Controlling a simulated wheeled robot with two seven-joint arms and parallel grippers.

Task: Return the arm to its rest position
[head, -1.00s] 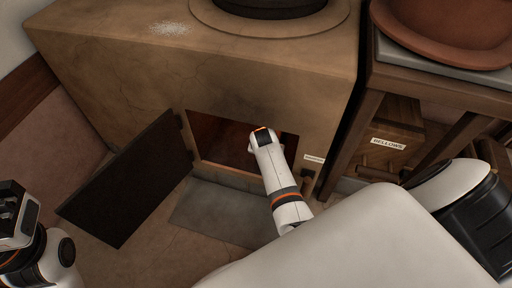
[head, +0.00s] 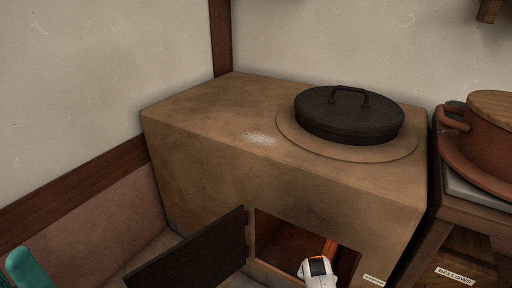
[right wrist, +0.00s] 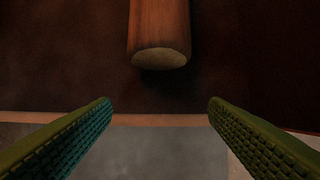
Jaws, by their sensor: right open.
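My right arm reaches to the firebox opening (head: 285,243) of the clay stove (head: 205,170); in the head view its white wrist shows at the bottom and hides the fingers. In the right wrist view my right gripper (right wrist: 159,104) is open and empty. The round end of a wooden log (right wrist: 161,58) lies ahead of its fingertips, apart from them; part of the log also shows in the head view (head: 330,247). A teal piece at the lower left edge of the head view looks like a finger of my left gripper (head: 22,268); its opening is cut off.
The dark stove door (head: 195,255) stands open left of the opening. A black lidded pot (head: 348,115) sits in the stove top, with white powder (head: 259,138) beside it. A clay pot (head: 485,140) and a box labelled bellows (head: 455,268) are at the right.

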